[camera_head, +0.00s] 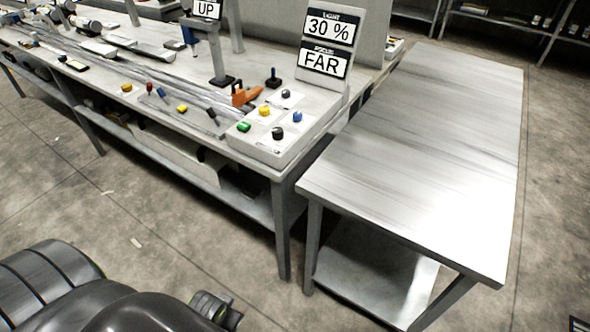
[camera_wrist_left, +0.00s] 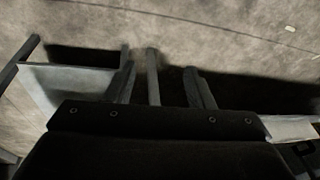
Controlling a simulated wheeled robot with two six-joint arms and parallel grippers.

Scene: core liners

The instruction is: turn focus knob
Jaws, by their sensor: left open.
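A light control panel (camera_head: 267,147) sits at the near right corner of the long workbench. My left gripper (camera_wrist_left: 160,82) is open and empty, above the floor and away from the panel. My right gripper is not in view.
The sign also reads light 30 %. A bare metal table (camera_head: 430,150) stands right of the workbench. An orange tool (camera_head: 245,95) and a small lever (camera_head: 273,77) are behind the knobs. A stand (camera_head: 217,55) with an UP sign rises behind. The floor (camera_head: 185,215) in front is clear.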

